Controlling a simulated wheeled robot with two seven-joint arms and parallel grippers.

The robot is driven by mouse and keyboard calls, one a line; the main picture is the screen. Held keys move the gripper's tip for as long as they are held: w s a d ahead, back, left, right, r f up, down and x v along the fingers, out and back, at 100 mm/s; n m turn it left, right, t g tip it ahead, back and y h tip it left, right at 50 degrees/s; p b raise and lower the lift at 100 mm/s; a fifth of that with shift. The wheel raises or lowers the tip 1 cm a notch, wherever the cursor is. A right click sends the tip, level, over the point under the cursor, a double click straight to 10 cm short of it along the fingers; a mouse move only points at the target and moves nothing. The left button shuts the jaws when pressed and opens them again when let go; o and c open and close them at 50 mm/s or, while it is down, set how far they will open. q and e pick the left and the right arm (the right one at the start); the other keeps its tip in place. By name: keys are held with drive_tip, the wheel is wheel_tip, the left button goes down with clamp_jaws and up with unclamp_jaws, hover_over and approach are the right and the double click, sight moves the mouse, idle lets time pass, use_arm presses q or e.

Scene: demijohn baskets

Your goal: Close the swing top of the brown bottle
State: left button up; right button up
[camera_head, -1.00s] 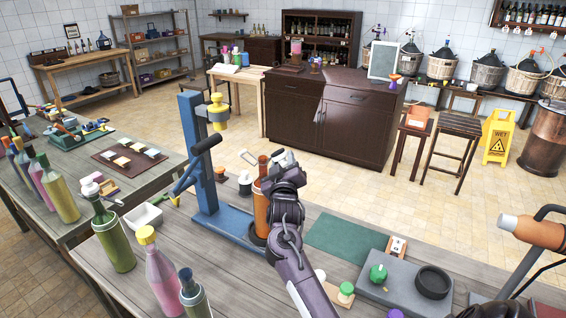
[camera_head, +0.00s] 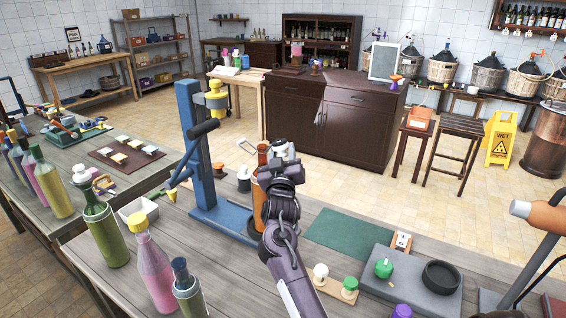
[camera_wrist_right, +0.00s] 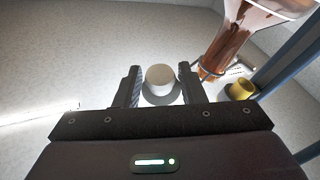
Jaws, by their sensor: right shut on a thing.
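The brown bottle (camera_head: 258,192) stands upright by the blue stand's base in the head view, partly hidden behind my right gripper (camera_head: 279,158). In the right wrist view, the bottle (camera_wrist_right: 232,42) is a glossy red-brown shape at the upper right, with wire around its neck. My right gripper (camera_wrist_right: 160,88) has its fingers on either side of a white round stopper (camera_wrist_right: 160,76) and is shut on it. The stopper appears beside the bottle's neck, not on its mouth. My left gripper is not in view.
The blue stand (camera_head: 203,150) rises just left of the bottle. Green (camera_head: 106,232) and pink (camera_head: 153,270) bottles stand at the left front. A white tray (camera_head: 139,212) is behind them.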

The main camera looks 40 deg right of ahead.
drive_tip(key=shift+w+f+m+h+b, duration=0.15)
drive_tip(key=shift+f+m+h+b, duration=0.3)
drive_tip(key=shift+m+b, duration=0.5)
drive_tip(key=shift+w+f+m+h+b, duration=0.1)
drive_tip(key=shift+f+m+h+b, duration=0.45)
drive_tip(key=shift+b, duration=0.7)
drive_tip(key=shift+w+a+r+m+b, duration=0.1)
drive_tip(key=shift+r+m+b, duration=0.1)
drive_tip(key=shift+m+b, duration=0.55)
drive_tip(key=shift+h, duration=0.3)
drive_tip(key=shift+r, duration=0.1)
drive_tip(key=o, duration=0.7)
drive_tip(key=shift+w, duration=0.1)
drive_tip(key=shift+o, duration=0.2)
